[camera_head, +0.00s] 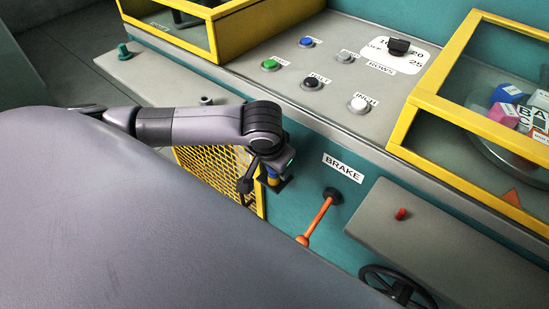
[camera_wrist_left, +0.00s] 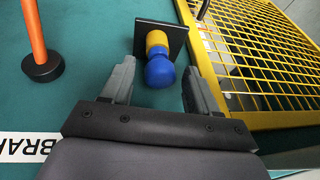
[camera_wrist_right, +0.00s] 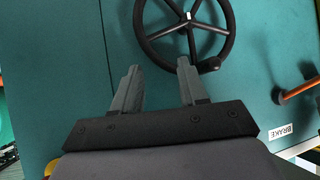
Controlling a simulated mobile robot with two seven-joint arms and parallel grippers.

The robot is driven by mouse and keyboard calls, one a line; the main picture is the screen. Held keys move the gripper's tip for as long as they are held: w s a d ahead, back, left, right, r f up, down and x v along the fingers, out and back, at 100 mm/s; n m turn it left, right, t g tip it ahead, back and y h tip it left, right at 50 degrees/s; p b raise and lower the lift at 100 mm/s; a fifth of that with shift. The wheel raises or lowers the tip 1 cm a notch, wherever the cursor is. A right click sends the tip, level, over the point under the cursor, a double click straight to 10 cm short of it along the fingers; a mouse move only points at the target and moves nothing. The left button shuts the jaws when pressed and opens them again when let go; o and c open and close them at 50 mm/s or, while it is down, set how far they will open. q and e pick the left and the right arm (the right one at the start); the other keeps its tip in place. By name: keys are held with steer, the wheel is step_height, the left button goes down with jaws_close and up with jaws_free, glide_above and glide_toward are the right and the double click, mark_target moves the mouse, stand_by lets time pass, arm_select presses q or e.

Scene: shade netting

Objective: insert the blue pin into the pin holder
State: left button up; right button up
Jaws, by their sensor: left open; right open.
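A round blue knob (camera_wrist_left: 160,72), seemingly the top of the blue pin, sits on a yellow collar (camera_wrist_left: 157,40) against a black square plate (camera_wrist_left: 162,36) on the teal panel. The knob also shows in the head view (camera_head: 273,171), partly hidden by my left gripper (camera_head: 267,172). In the left wrist view my left gripper (camera_wrist_left: 158,72) is open, with the knob between its fingertips and a gap on each side. I cannot tell whether the plate is the pin holder. My right gripper (camera_wrist_right: 159,68) is open and empty near a black handwheel (camera_wrist_right: 228,35); it is outside the head view.
An orange brake lever (camera_head: 318,218) sticks out right of my left gripper. A yellow mesh guard (camera_head: 212,173) is close on its left. A grey shelf with a red knob (camera_head: 401,214) juts out at right. A green knob (camera_head: 124,52) stands on the left ledge.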

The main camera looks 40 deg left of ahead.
arm_select(q)
jaws_close()
steer(key=shift+a+r+p, duration=0.1)
steer(key=shift+r+p, duration=0.3)
steer(key=shift+r, duration=0.4)
steer(key=shift+r+p, duration=0.3)
steer(key=shift+r, duration=0.2)
steer(key=shift+r+p, duration=0.7)
steer(key=shift+r, duration=0.65)
steer(key=shift+r, duration=0.1)
steer(key=shift+r+p, duration=1.05)
steer(key=shift+r, duration=0.9)
